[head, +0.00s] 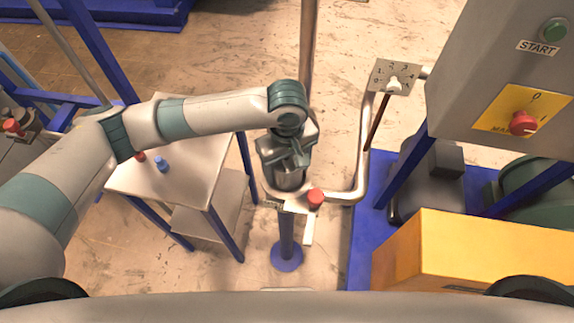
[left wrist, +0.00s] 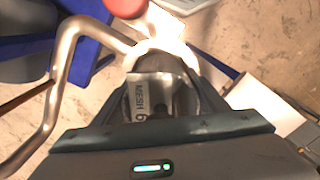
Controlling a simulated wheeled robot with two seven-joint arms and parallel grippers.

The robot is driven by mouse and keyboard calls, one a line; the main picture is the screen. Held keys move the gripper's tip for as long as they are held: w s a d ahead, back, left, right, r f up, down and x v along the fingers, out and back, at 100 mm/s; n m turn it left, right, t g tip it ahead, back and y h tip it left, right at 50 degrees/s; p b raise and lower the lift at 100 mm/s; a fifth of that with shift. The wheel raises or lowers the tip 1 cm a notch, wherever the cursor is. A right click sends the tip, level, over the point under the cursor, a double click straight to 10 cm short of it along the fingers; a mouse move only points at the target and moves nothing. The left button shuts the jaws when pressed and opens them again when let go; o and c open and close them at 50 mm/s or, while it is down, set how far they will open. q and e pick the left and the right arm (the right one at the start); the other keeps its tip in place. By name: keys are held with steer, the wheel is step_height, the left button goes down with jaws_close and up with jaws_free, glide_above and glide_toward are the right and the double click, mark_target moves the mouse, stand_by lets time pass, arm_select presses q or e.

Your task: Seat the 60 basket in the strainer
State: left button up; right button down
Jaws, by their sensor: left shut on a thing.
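My left gripper (head: 287,158) is shut on a metal basket (head: 290,180) and points down over the strainer. In the left wrist view the basket (left wrist: 148,98) sits between the fingers, with "MESH 6" readable and the rest of the label hidden. The strainer (head: 268,191) is a metal body on the pipe, atop a blue post; its rim (left wrist: 158,50) shows brightly beyond the basket. The basket is at the strainer's mouth; how deep it sits is hidden by the gripper. My right gripper is not in view.
A red knob (head: 315,198) stands beside the strainer. A bent pipe (head: 360,150) rises at its right near a numbered dial plate (head: 394,78). A metal side table (head: 190,165) holds small red and blue items at left. A control panel and yellow box (head: 480,250) stand at right.

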arm_select(q)
steer(key=shift+f, duration=0.45)
steer(key=o, duration=1.5)
steer(key=shift+r, duration=0.1)
step_height(320, 180, up, 16)
steer(key=b, duration=0.4)
steer(key=shift+r, duration=0.6)
